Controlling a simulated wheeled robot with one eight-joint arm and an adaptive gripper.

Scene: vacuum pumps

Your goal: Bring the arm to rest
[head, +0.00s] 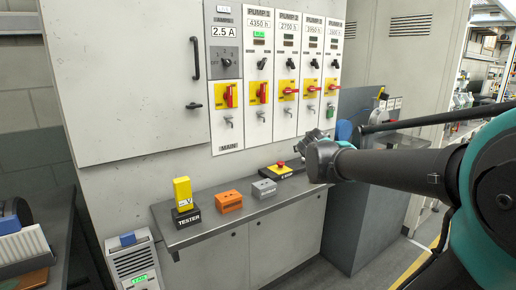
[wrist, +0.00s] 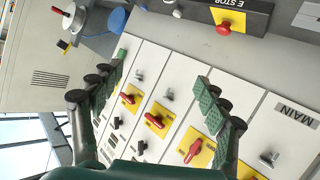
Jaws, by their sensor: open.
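My arm (head: 395,165) reaches in from the right in the head view, its wrist end in front of the right part of the grey shelf. My gripper (wrist: 161,70) shows in the wrist view with its two green-padded fingers spread apart and nothing between them. In that view the pump panel (wrist: 150,75) lies beyond the fingers, turned on its side. In the head view the panel (head: 257,135) carries red rotary switches on yellow plates. My gripper is mostly hidden behind the wrist there.
The shelf (head: 200,233) bears a yellow tester (head: 183,194), an orange block (head: 229,201), a grey block (head: 264,189) and the E-stop box (head: 283,170). My wrist end is close to the E-stop box in the picture. A cabinet door handle (head: 195,58) sticks out left of the panel.

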